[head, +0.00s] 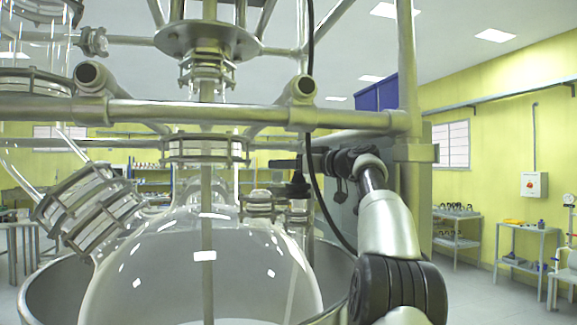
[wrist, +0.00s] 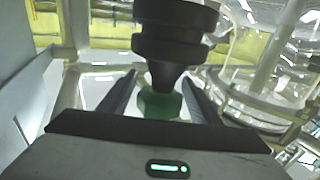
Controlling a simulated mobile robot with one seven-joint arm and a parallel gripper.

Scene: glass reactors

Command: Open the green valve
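The green valve (wrist: 160,104) shows in the wrist view as a small green knob below a black stepped fitting (wrist: 172,35). My gripper (wrist: 160,78) is open, with one dark finger on each side of the green knob. A narrow gap seems to show between the knob and each finger; contact cannot be made out for certain. In the head view my gripper (head: 290,164) reaches left from my arm, beside the reactor's frame. A dark piece (head: 297,186) hangs at its fingers there, but no green can be made out in that view.
A large round glass vessel (head: 205,270) sits in a metal bowl (head: 50,285) left of my arm. A metal pipe frame (head: 250,113) crosses above my gripper, with an upright post (head: 410,60) to the right. A black cable (head: 322,205) hangs close to my gripper.

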